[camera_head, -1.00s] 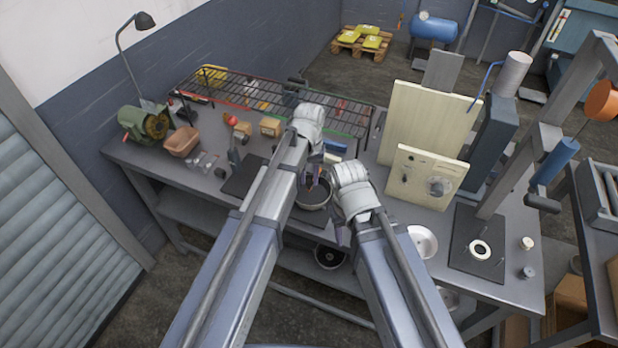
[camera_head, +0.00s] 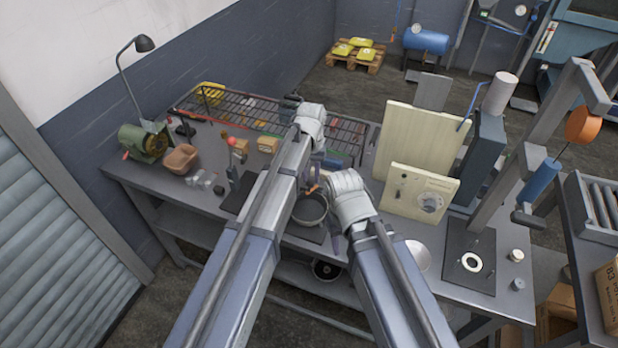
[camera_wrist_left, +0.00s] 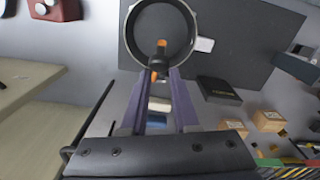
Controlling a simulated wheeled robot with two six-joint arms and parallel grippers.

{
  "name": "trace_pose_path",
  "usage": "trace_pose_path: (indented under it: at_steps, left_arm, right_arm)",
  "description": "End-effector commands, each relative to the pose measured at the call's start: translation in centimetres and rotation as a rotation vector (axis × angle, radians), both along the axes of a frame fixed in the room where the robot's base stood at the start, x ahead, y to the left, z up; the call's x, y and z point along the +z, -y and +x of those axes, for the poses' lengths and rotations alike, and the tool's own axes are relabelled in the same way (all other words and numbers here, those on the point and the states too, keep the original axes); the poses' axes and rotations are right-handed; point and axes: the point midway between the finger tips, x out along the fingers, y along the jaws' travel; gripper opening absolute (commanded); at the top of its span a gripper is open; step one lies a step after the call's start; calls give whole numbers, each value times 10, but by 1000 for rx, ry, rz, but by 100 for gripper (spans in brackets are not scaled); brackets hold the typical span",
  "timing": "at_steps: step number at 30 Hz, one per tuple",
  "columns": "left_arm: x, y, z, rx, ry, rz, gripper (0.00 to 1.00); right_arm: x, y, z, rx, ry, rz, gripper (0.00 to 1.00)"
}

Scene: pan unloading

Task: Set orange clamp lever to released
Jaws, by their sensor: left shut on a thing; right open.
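A dark round pan (camera_head: 310,211) with a pale rim sits on a dark mat on the workbench; its rim (camera_wrist_left: 193,45) shows in the left wrist view. At its near rim in that view is a black clamp (camera_wrist_left: 158,61) with an orange lever (camera_wrist_left: 154,76). My left gripper (camera_wrist_left: 162,75) is shut on the orange lever, its purple fingers on either side. In the head view, my left gripper (camera_head: 313,180) is at the pan's far rim. My right gripper (camera_head: 337,238) is open, right of the pan, partly hidden by my wrist.
A wire rack (camera_head: 270,112) stands along the back of the bench. A control panel (camera_head: 419,193) and a tall board (camera_head: 428,145) stand to the right. Small cardboard boxes (camera_wrist_left: 268,121) and a black box (camera_wrist_left: 219,90) lie near my left gripper.

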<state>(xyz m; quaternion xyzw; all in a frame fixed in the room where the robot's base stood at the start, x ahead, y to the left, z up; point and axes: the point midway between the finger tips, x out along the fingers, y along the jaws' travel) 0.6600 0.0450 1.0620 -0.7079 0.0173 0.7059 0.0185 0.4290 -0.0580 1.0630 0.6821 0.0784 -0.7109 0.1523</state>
Motion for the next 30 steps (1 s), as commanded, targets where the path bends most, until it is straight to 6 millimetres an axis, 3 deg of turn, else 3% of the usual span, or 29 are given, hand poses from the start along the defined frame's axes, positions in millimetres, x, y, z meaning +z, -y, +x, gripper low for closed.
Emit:
trace_pose_path:
  at_steps: [3,19,30]
  left_arm:
    - [-1,5,1,-5,1,-10,0]
    - [0,2,-1,-2,-1,-4,60]
    - [2,2,-1,-2,-1,-4,61]
  right_arm:
    - [-1,0,0,0,0,0,50]
    - [0,0,0,0,0,0,50]
    - [2,0,0,0,0,0,50]
